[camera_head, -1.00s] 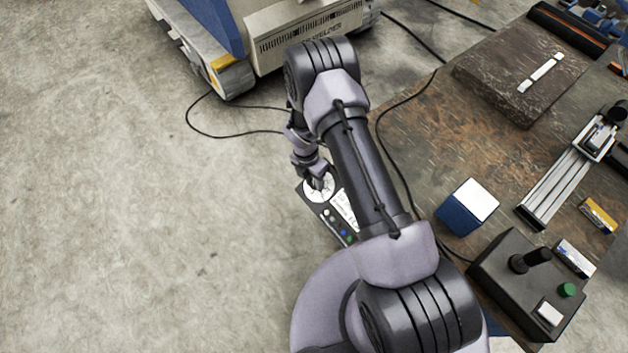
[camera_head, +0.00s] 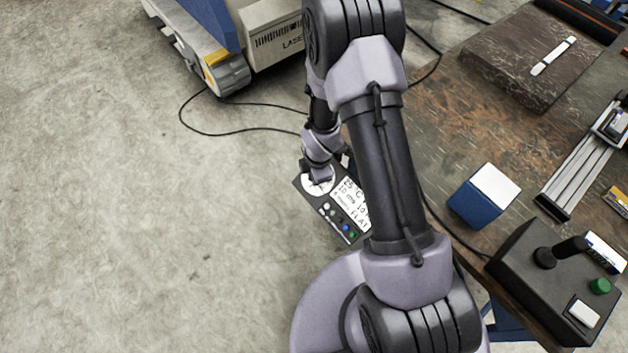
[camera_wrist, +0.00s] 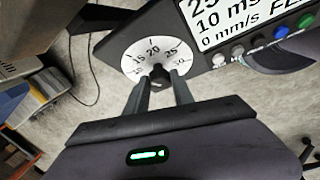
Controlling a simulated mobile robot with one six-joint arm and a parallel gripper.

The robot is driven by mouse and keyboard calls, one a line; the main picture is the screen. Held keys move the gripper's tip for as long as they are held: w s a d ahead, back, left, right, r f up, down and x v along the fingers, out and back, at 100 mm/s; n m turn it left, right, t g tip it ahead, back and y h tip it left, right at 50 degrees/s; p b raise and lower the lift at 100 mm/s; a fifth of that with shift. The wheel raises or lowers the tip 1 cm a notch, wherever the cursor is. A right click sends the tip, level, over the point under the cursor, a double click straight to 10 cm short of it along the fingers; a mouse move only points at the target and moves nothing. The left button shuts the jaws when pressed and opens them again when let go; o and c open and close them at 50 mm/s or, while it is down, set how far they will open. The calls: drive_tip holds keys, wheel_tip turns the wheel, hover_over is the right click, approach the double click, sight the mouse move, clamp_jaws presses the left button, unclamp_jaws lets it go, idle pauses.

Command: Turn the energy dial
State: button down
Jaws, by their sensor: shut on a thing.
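The energy dial (camera_wrist: 152,58) is a white round scale with numbers such as 15, 20, 25 and 30 and a dark knob (camera_wrist: 159,75) at its middle. It sits on a dark control panel beside a white display (camera_wrist: 245,22) reading "10 ms" and "0 mm/s". In the head view the dial (camera_head: 317,184) is at the panel's upper left, partly hidden by my gripper (camera_head: 321,175). In the wrist view both fingers of my gripper (camera_wrist: 160,84) reach the knob and are shut on it. The knob's pointer is hard to make out.
Small coloured buttons (camera_head: 345,227) line the panel's lower edge. A workbench (camera_head: 450,150) at right holds a blue and white box (camera_head: 484,196) and a joystick box (camera_head: 550,270). A laser welder (camera_head: 270,25) stands at the back. Open floor lies left.

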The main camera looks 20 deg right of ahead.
idle(0.4)
drive_tip(key=c, duration=1.1)
unclamp_jaws()
drive_tip(key=p+v, duration=1)
drive_tip(key=v, duration=0.7)
drive_tip(key=shift+s+r+p, duration=0.2)
drive_tip(key=shift+p, duration=0.15)
